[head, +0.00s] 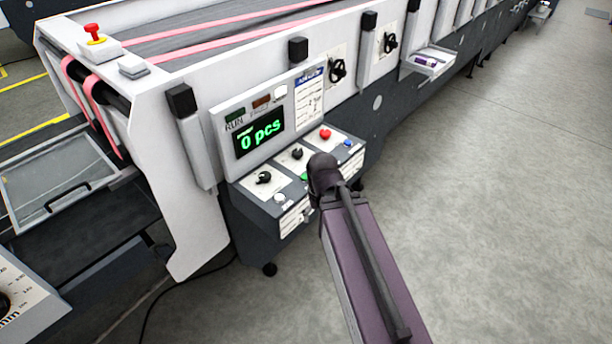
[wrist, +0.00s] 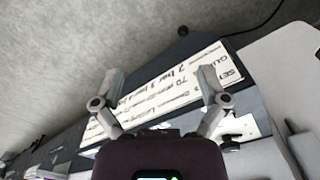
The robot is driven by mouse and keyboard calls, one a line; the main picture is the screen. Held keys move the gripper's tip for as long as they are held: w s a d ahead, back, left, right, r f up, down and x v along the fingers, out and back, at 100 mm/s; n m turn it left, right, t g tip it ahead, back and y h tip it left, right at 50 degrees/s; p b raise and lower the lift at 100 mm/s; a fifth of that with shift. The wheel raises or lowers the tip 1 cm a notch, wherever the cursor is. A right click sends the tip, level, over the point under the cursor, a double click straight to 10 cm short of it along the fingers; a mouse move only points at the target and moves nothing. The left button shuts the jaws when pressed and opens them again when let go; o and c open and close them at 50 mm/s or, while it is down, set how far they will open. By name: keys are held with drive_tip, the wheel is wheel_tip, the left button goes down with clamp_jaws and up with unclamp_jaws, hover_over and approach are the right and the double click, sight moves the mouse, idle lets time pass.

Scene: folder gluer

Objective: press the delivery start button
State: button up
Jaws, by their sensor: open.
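The control console (head: 252,208) with a sloped button panel is in the middle of the head view. It carries a green button (head: 304,177) partly hidden by my arm, a white button (head: 280,197), a red button (head: 325,133), a blue button (head: 348,143) and black knobs (head: 264,177). I cannot read which button is delivery start. My gripper (wrist: 160,86) is open and empty in the wrist view, its fingers spread before a printed label (wrist: 180,82), seen upside down. In the head view my arm hides most of the gripper, close to the console's front right.
A display (head: 259,138) above the panel reads 0 pcs. A red emergency button (head: 93,33) is on the machine's top left. A small tray (head: 433,62) juts out farther along the machine. The grey floor (head: 500,200) at right is clear.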

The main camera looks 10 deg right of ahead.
clamp_jaws()
idle(1.3)
